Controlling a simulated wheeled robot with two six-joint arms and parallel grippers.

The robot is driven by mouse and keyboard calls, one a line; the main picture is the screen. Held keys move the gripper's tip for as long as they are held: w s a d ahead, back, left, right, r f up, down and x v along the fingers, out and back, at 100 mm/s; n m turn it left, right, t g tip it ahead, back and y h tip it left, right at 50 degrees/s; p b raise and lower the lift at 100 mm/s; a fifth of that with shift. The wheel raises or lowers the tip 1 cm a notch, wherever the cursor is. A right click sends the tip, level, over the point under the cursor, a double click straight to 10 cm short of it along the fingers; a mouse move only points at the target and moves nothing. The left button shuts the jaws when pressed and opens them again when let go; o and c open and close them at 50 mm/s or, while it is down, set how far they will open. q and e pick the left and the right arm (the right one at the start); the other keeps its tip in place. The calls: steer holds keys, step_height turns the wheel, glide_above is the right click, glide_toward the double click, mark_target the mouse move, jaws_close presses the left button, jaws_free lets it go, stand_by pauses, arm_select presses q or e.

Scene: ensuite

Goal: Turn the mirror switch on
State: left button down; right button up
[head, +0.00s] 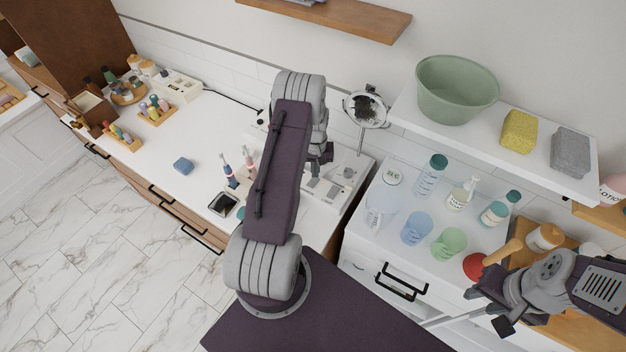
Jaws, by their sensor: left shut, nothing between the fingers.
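A round mirror (366,108) on a thin stand rises at the back of the counter, beside the shelf. A pale panel (345,172) with several small grey switch-like parts lies at the counter's right end, below the mirror. I cannot tell which part is the mirror switch or how it is set. My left gripper (322,158) is shut and empty, over the panel's left part. My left arm hides much of the panel and part of the gripper. My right gripper (493,308) is at the lower right, with its fingers apart and empty, away from the panel.
Bottles and cups, including a blue cup (417,229), stand right of the panel. A shelf with a green basin (456,92) overhangs the right side.

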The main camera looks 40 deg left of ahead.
arm_select(q)
step_height(320, 180, up, 5)
steer(key=p, duration=0.3)
steer(key=shift+r, duration=0.1)
stand_by(0.3)
